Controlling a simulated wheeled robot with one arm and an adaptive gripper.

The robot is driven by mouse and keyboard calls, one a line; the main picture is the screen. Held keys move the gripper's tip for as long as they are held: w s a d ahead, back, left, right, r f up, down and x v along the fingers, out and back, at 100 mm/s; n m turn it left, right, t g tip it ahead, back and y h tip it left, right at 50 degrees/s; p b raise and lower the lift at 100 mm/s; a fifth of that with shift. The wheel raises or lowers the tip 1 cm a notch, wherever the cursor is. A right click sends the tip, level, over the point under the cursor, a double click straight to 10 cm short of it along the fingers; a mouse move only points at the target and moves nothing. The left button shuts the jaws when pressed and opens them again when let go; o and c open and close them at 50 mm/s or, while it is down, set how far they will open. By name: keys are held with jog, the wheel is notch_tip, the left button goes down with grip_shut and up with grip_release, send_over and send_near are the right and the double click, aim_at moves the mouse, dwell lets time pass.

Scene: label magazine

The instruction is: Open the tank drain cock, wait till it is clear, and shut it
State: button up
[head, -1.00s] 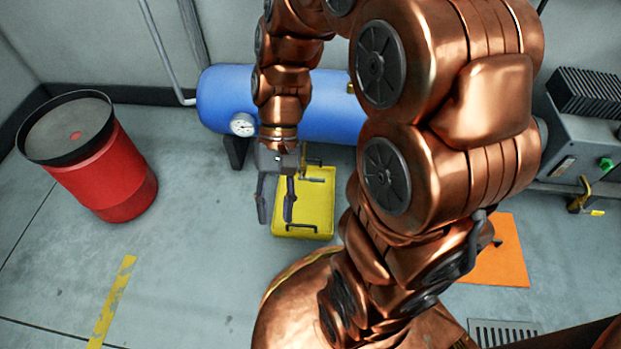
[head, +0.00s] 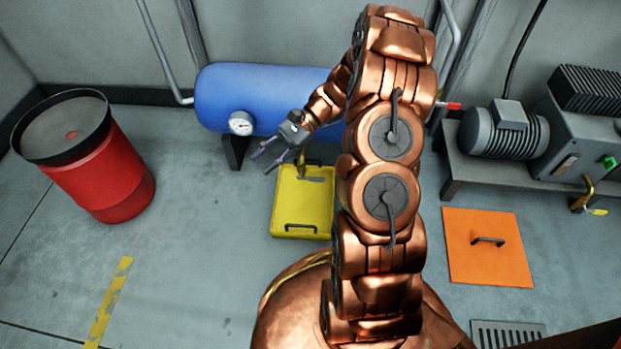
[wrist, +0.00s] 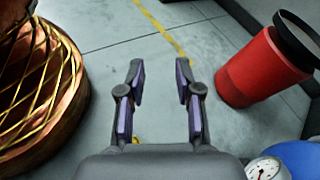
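The blue tank (head: 262,95) lies along the back wall, with a round white gauge (head: 241,123) on its near side. My gripper (head: 268,163) is in front of the tank, just right of the gauge, pointing left and toward the viewer. In the wrist view my gripper (wrist: 160,85) has its fingers apart with only floor between them. The gauge (wrist: 264,170) and a bit of the tank (wrist: 300,155) show at the lower right there. A brass-coloured part (head: 305,165) shows below the tank beside my gripper, above a yellow tray (head: 285,215). I cannot tell the drain cock's handle position.
A red drum (head: 100,175) stands at left; it also shows in the wrist view (wrist: 255,70). At right are an orange plate with a handle (head: 485,265), a floor grate (head: 505,333) and a motor (head: 505,130) on a bench.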

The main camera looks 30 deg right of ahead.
jog(key=w+d+f+m+t+y, duration=0.1)
jog(key=w+d+f+m+t, duration=0.2)
jog(key=d+f, duration=0.3)
jog(key=m+t+h+b, duration=0.2)
jog(key=m+t, duration=0.8)
send_near(310, 177)
jog(key=x, duration=0.2)
jog(key=b+x, duration=0.2)
jog(key=x, duration=0.4)
jog(key=shift+w+a+f+b, duration=0.15)
jog(key=shift+w+f+b, duration=0.05)
jog(key=shift+b, duration=0.1)
jog(key=shift+w+a, duration=0.4)
jog(key=shift+a, duration=0.15)
jog(key=shift+r, duration=0.1)
jog(key=shift+c, duration=0.2)
grip_shut()
jog(key=shift+d, duration=0.1)
